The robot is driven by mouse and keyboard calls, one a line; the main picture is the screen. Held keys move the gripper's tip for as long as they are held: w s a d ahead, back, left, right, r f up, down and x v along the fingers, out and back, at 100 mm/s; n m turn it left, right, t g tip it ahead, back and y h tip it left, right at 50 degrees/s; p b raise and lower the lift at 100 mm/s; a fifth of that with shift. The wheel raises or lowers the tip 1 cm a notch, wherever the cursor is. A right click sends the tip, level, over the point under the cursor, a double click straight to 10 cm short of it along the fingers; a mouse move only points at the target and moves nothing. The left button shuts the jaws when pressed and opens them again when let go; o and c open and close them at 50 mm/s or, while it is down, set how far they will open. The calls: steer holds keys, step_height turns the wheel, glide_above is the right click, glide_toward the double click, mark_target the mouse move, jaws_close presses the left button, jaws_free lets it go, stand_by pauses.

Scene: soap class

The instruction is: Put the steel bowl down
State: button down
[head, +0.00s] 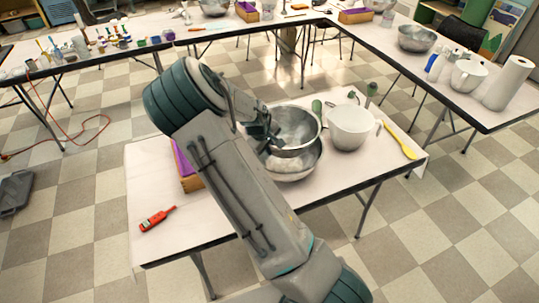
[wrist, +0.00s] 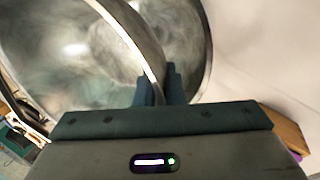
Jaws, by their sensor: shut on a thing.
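The steel bowl (head: 297,124) is at my gripper (head: 270,139), above a second steel bowl (head: 296,172) on the near table (head: 160,185). In the head view the upper bowl overlaps the lower one; I cannot tell whether they touch. In the wrist view, my gripper (wrist: 160,88) is shut on the rim of the held bowl (wrist: 70,60), which fills the upper left. The lower bowl (wrist: 190,45) shows behind it. My arm hides part of the near table.
A white mixing bowl (head: 349,128) stands right of the steel bowls, with a yellow spatula (head: 400,142) beyond it. A wooden box with purple contents (head: 183,166) is partly behind my arm. A red tool (head: 156,219) lies at the front left. The table's left part is mostly clear.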

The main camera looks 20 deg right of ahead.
step_height(320, 180, down, 4)
steer(key=shift+r+p, duration=0.1)
steer(key=shift+p, duration=0.4)
steer(key=shift+f+b, duration=0.65)
steer(key=shift+f, duration=0.05)
steer(key=c, duration=1.5)
jaws_free()
steer(key=shift+c, duration=0.2)
steer(key=shift+r, duration=0.1)
